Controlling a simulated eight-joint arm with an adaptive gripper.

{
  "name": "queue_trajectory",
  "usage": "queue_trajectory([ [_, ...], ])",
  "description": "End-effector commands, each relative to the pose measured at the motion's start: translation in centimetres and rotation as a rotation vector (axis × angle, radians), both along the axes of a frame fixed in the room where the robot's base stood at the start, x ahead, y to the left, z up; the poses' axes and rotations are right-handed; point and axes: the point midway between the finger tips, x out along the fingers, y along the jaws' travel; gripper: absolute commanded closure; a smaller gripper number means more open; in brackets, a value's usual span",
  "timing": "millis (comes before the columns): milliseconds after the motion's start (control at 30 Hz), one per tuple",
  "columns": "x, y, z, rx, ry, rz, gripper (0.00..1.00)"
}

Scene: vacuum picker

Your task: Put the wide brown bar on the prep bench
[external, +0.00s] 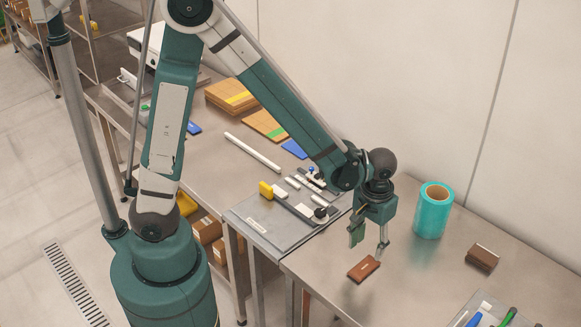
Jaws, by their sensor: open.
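A flat reddish-brown bar (364,268) with a small pale mark lies on the steel bench, just below my gripper. A darker brown block (482,257) with a pale edge sits farther right on the same bench. I cannot tell for certain which is the wide brown bar. My gripper (370,244) is open and points down, with its fingers apart and nothing between them. The fingertips are close above the reddish-brown bar; the exact gap is hard to judge. The steel bench (420,285) has bare surface around both brown pieces.
A teal roll (433,210) stands upright right of my gripper. A grey tray (262,232) with small tools and a yellow item is to the left. Another tray (462,312) with coloured handles is at the bottom right. Brown boards (232,95) lie farther back, near the wall.

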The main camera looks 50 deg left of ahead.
Motion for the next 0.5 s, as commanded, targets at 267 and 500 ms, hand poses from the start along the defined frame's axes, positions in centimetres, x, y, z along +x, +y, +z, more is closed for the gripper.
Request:
queue_trajectory([
  [267, 0.0, 0.0, 2.9, 0.000, 0.000, 0.000, 0.55],
  [500, 0.0, 0.0, 3.8, 0.000, 0.000, 0.000, 0.55],
])
